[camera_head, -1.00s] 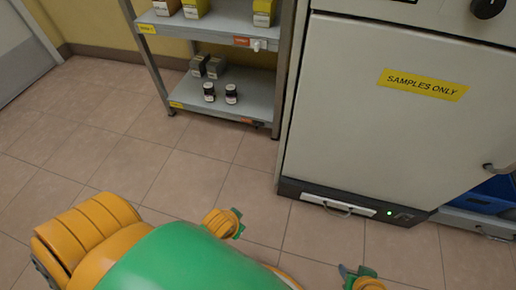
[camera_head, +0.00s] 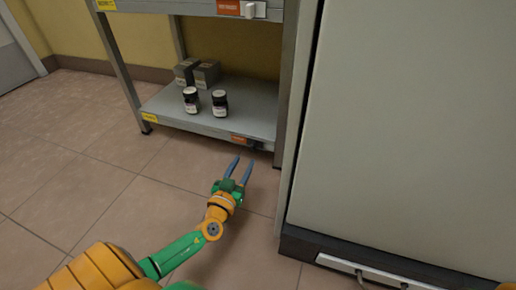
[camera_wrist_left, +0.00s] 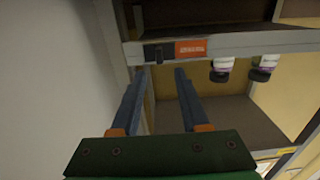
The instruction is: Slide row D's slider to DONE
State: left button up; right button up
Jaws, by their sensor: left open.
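The lower shelf (camera_head: 165,112) has an orange label (camera_head: 239,139) on its front edge, with a small dark slider (camera_head: 262,146) at the label's right. The lettering is too small to read. My left gripper (camera_head: 239,170) is open and empty, its two blue fingers pointing at this edge from just in front and below. In the left wrist view, which looks upside down, the fingers (camera_wrist_left: 155,72) reach toward the orange label (camera_wrist_left: 191,48) and dark slider (camera_wrist_left: 153,54). I cannot tell whether they touch. My right gripper is not in view.
The shelf above has a white slider (camera_head: 255,10) beside an orange label (camera_head: 229,7). Two dark jars (camera_head: 219,103) and two grey boxes (camera_head: 206,75) stand on the lower shelf. A large pale cabinet (camera_head: 410,140) stands close on the right. The floor at left is clear.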

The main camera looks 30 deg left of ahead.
aim_at(251, 148)
pick_arm(q)
jog(key=b+x, duration=0.1)
jog(key=x, duration=0.6)
grip_shut()
dwell(1.2)
